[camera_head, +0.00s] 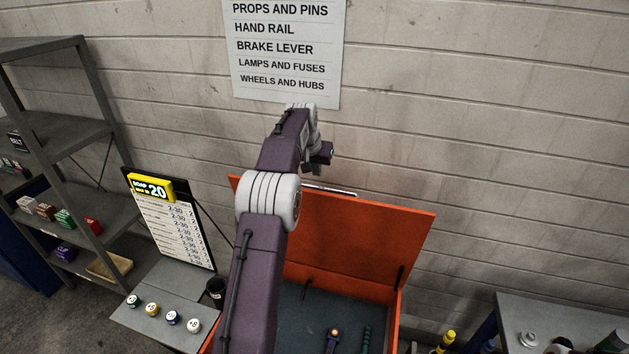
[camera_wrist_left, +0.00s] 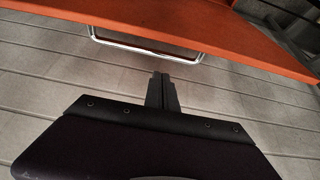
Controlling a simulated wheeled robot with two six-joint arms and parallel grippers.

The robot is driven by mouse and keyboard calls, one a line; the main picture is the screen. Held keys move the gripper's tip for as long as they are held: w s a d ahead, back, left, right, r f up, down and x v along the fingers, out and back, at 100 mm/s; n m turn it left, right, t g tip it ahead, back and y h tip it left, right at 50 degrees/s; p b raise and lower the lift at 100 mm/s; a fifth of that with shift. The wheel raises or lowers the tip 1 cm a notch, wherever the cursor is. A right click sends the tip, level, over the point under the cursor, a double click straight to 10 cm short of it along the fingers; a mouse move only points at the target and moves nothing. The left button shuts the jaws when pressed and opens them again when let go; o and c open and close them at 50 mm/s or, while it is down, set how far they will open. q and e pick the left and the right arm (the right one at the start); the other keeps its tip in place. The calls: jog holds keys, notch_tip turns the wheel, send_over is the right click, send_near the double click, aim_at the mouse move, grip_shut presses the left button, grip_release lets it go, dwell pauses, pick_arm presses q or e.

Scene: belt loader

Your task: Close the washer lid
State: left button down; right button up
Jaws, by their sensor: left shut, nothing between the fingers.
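The washer is an orange box (camera_head: 394,316) with a dark inside. Its orange lid (camera_head: 360,238) stands open, tilted up toward the wall. A metal bar handle (camera_head: 335,190) sits at the lid's top edge. My left gripper (camera_head: 324,155) is above and behind that edge, by the wall. In the left wrist view the shut, empty fingers (camera_wrist_left: 162,78) point toward the lid (camera_wrist_left: 205,28) and sit just short of the bar handle (camera_wrist_left: 145,48), apart from it as far as I can tell. My left arm hides part of the box and lid. My right gripper is not in view.
A small table (camera_head: 165,300) with several round knobs and a price board (camera_head: 172,222) stands left of the box. Grey shelves (camera_head: 75,133) are farther left. A grey bench (camera_head: 560,318) is at the right. The block wall (camera_head: 480,110) is close behind the lid.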

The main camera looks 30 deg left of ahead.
aim_at(316, 191)
pick_arm(q)
jog(key=p+x, duration=0.1)
jog(key=x, duration=0.2)
jog(key=shift+w+d+f+p, duration=0.1)
jog(key=shift+w+f+p, duration=0.15)
jog(key=shift+w+p, duration=0.05)
jog(key=s, duration=0.1)
jog(key=s+d, duration=0.1)
jog(key=s, duration=0.1)
jog(key=shift+s+d+f, duration=0.1)
jog(key=shift+d+f, duration=0.15)
jog(key=shift+d, duration=0.05)
jog(key=shift+s+a+f, duration=0.1)
jog(key=shift+s+a, duration=0.05)
jog(key=shift+s, duration=0.3)
jog(key=shift+w+f, duration=0.1)
jog(key=shift+w, duration=0.15)
